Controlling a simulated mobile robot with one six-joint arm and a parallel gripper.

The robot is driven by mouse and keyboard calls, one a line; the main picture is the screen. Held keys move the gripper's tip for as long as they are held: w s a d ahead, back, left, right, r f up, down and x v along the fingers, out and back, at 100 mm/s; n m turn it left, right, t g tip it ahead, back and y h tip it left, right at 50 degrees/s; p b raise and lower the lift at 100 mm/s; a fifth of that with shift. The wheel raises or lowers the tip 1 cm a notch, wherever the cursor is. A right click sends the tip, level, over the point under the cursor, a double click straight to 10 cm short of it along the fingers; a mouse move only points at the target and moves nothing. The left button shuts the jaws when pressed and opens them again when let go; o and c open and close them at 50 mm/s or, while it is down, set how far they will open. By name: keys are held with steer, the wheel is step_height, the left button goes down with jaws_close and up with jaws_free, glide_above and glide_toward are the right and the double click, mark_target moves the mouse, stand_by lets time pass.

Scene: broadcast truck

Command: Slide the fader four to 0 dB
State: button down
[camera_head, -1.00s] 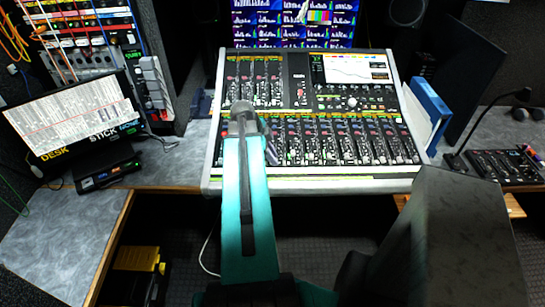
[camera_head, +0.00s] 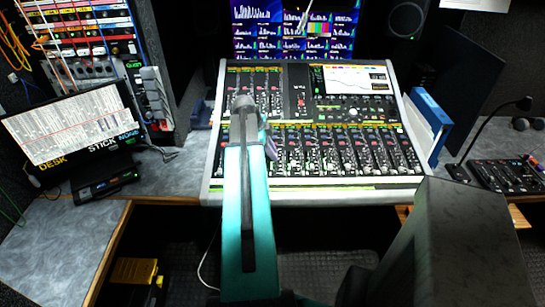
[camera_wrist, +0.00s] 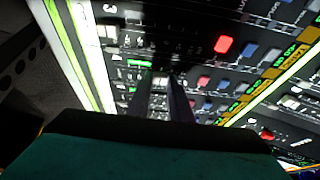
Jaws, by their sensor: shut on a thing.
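The mixing console (camera_head: 300,196) stands on the desk with rows of channel strips and faders. My teal arm reaches over its left part and hides some lower strips. In the wrist view, my gripper (camera_wrist: 162,88) has its two dark fingers close together, low on the console face (camera_wrist: 125,50). It is shut on a small fader cap (camera_wrist: 159,82), mostly hidden between the fingers. A printed 3 shows at the upper left of the wrist view. I cannot read the held channel's number or its dB mark.
A laptop-like screen (camera_head: 75,125) stands left of the console, beside a patch rack (camera_head: 90,45). A blue folder (camera_head: 430,112) stands at its right edge. A small mixer (camera_head: 508,174) and gooseneck microphone (camera_head: 475,140) are further right. Monitors (camera_head: 290,30) are behind.

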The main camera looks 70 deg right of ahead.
steer(key=c, duration=1.6)
jaws_free()
steer(key=shift+r, duration=0.15)
steer(key=shift+b+v, duration=1.45)
steer(key=shift+v, duration=5.35)
